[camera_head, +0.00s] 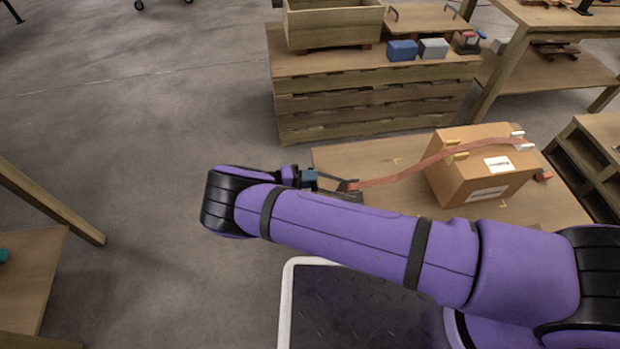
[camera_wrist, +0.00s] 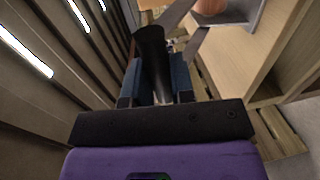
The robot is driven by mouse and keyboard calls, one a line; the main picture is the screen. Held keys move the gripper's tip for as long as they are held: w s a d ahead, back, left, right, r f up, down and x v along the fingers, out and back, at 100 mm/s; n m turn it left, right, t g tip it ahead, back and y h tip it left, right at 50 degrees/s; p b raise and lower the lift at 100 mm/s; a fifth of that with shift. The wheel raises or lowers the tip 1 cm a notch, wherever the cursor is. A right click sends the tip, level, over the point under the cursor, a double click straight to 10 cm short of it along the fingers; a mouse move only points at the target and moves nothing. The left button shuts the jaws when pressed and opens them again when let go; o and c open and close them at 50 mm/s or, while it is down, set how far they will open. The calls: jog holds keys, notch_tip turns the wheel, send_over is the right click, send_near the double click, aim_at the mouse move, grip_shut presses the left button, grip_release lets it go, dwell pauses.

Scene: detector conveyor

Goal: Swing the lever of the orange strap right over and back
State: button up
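The orange strap (camera_head: 400,175) runs from a dark metal ratchet (camera_head: 350,188) at the left part of a low wooden table up over a cardboard box (camera_head: 465,180). The ratchet's lever (camera_head: 328,180) points left toward my gripper (camera_head: 308,180), beyond the table's left edge. In the wrist view the lever's black handle (camera_wrist: 153,62) lies between the blue fingers of my gripper (camera_wrist: 156,80), which look shut on it. Grey metal arms of the lever (camera_wrist: 192,45) show beyond the handle, and a piece of orange strap (camera_wrist: 211,6) shows at the top. Part of the ratchet is hidden by my arm.
The low wooden table (camera_head: 350,155) carries the box. A pallet-like bench (camera_head: 375,100) with a wooden crate (camera_head: 335,27), a blue block (camera_head: 402,50) and a grey block (camera_head: 433,48) stands behind. A wooden shelf unit (camera_head: 590,160) is at right. Floor left of my gripper is open.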

jog(key=o, duration=0.4)
jog(key=shift+d+f, duration=0.15)
jog(key=shift+d, duration=0.15)
jog(key=shift+o, duration=0.2)
jog(key=shift+a, duration=0.1)
jog(key=shift+a, duration=0.1)
jog(key=v, duration=1)
jog(key=shift+a, duration=0.3)
